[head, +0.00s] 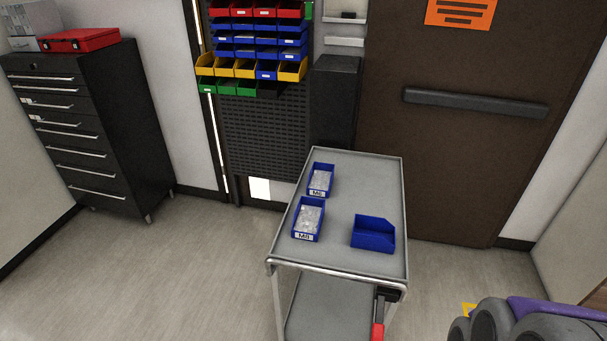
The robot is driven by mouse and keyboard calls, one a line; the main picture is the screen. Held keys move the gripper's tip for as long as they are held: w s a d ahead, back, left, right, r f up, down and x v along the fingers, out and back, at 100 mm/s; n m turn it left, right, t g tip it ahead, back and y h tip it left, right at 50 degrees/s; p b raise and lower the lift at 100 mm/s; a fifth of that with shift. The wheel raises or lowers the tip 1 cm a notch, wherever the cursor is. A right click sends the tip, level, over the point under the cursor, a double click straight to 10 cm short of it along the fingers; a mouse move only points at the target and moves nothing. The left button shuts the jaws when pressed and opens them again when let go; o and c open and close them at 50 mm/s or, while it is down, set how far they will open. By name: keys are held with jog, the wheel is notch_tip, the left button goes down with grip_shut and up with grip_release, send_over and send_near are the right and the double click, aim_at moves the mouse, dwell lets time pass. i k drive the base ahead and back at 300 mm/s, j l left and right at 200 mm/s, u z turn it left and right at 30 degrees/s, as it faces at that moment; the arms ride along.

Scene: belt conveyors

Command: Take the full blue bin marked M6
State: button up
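Three blue bins stand on the top shelf of a grey cart (357,178). The back bin (318,192) is filled with small pale, clear-looking pieces, and its small front label appears to read M6. The front left bin (304,236) is filled with similar pieces; its label starts with M, but its second character is hard to read, perhaps an 8. The third bin (372,241), at the front right, looks empty and shows no readable label. My gripper is not recognisable in the head view, and nothing is touching the bins.
A rack of small red, blue, yellow and green bins (255,69) hangs behind the cart. A black drawer cabinet (95,125) with a red case (80,40) stands left. A brown door (450,150) is behind right. Floor left of the cart is clear.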

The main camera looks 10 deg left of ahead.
aim_at(321, 176)
jog(key=j+z, duration=0.4)
jog(key=j, duration=2.3)
jog(key=i+j, duration=0.2)
jog(key=j, duration=0.15)
jog(key=i+j+z, duration=0.1)
jog(key=j, duration=0.2)
jog(key=i+j, duration=0.25)
jog(key=i+j+z, duration=0.1)
jog(key=j, duration=0.35)
jog(key=i+j, duration=0.2)
jog(key=j, duration=0.15)
